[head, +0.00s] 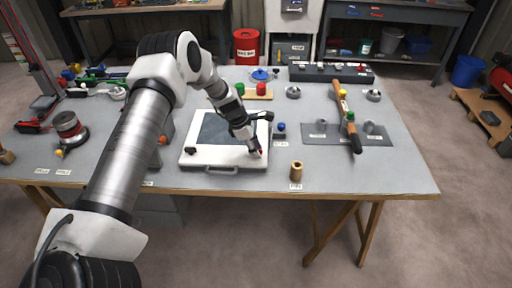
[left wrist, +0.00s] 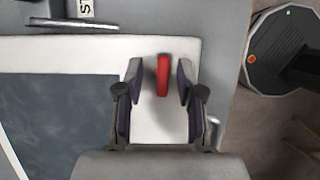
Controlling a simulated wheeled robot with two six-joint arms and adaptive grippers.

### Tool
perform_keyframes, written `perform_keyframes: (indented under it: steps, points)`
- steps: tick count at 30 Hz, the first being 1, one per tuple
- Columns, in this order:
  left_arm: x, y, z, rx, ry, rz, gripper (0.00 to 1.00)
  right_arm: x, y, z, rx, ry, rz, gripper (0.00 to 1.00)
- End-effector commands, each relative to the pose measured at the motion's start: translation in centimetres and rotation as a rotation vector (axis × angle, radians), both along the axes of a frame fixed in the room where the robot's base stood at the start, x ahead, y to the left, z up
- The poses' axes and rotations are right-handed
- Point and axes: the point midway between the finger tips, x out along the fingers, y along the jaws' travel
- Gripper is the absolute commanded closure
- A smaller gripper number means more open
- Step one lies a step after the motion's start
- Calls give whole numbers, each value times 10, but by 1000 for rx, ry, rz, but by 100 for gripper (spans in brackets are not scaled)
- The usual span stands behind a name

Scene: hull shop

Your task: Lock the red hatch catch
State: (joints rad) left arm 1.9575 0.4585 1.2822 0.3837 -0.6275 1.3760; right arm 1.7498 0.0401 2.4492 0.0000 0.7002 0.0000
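The white hatch (head: 192,155) with a dark grey panel lies on the workbench, and its white frame also shows in the left wrist view (left wrist: 60,50). The red catch (left wrist: 163,75) is a small upright bar on the frame; in the head view only a bit of red (head: 260,152) shows at the fingertips. My left gripper (head: 256,147) is over the hatch's right front corner. In the left wrist view its two fingers (left wrist: 158,82) stand either side of the catch, with a gap on each side. My right gripper is out of view.
A wooden cylinder (head: 296,171) stands right of the hatch near the front edge. A blue knob (head: 281,127) is close beside the gripper. A grey plate (head: 318,137) with a wooden-handled bar (head: 346,113) lies further right. The bench's front right is clear.

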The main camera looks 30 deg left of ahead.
Motion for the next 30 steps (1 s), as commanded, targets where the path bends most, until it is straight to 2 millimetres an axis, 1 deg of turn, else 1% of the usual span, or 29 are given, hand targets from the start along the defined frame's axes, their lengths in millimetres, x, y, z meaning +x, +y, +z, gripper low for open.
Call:
perform_keyframes:
  steps: [5,6,8,9,22,30]
  points:
    - [0,0,0,-1,-1,1,62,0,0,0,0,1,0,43]
    - [0,0,0,-1,-1,1,66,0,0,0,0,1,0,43]
    - [0,0,0,-1,-1,1,87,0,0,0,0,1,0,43]
    - [0,0,0,-1,-1,1,100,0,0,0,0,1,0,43]
    - [-1,-1,-2,-1,2,-4,100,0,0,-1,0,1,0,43]
    - [-1,-1,-4,-2,3,-73,100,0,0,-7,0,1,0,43]
